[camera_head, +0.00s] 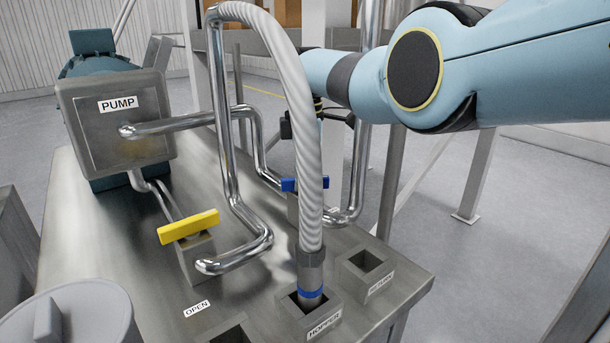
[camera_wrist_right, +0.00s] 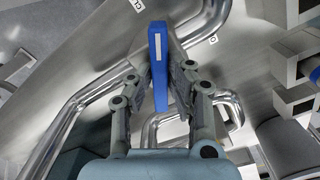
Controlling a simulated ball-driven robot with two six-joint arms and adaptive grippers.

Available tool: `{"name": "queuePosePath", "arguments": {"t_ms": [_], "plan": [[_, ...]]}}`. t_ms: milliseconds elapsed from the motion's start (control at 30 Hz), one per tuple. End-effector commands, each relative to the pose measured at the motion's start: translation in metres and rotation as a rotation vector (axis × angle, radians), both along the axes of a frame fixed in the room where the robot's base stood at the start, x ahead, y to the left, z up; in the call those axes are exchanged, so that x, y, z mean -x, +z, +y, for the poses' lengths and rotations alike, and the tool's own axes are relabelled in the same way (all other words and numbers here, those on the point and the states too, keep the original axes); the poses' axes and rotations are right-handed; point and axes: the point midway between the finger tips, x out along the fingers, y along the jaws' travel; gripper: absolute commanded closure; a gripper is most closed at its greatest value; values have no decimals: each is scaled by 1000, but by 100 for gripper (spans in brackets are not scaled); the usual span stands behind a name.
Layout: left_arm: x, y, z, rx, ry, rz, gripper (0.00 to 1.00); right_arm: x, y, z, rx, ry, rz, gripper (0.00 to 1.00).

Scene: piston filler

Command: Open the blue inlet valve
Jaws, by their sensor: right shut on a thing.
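The blue inlet valve handle (camera_head: 290,184) is a flat bar low among the steel pipes, partly hidden behind the ribbed hose in the head view. In the right wrist view the blue handle (camera_wrist_right: 159,95) stands lengthwise between the fingers. My right gripper (camera_wrist_right: 160,48) is shut on it, with one finger on each side. In the head view my right arm comes in from the right, and the fingers are mostly hidden behind the hose. My left gripper is not in view.
A ribbed hose (camera_head: 300,110) ends in the socket marked HOPPER, beside an empty RETURN socket (camera_head: 365,265). A yellow valve handle (camera_head: 188,227) and the PUMP box (camera_head: 115,122) are to the left. Bent steel pipes (camera_head: 222,130) surround the blue valve. An OPEN label (camera_head: 197,309) lies at the front.

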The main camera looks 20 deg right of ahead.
Motion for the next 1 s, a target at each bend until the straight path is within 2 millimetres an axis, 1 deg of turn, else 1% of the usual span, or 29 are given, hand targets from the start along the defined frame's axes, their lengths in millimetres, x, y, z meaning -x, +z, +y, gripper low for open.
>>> {"name": "queuePosePath", "arguments": {"t_ms": [367,400,500,567,867,967,1000], "plan": [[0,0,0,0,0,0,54,-1,1,-1,1,-6,-4,100],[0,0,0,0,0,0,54,-1,1,-1,1,-6,-4,81],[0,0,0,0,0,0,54,-1,1,-1,1,-6,-4,68],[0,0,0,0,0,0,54,-1,1,-1,1,-5,-3,62],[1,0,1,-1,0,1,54,0,3,0,0,-5,-1,62],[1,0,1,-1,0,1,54,-1,13,0,1,-5,-4,62],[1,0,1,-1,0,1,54,-1,20,0,0,-5,-5,62]]}}
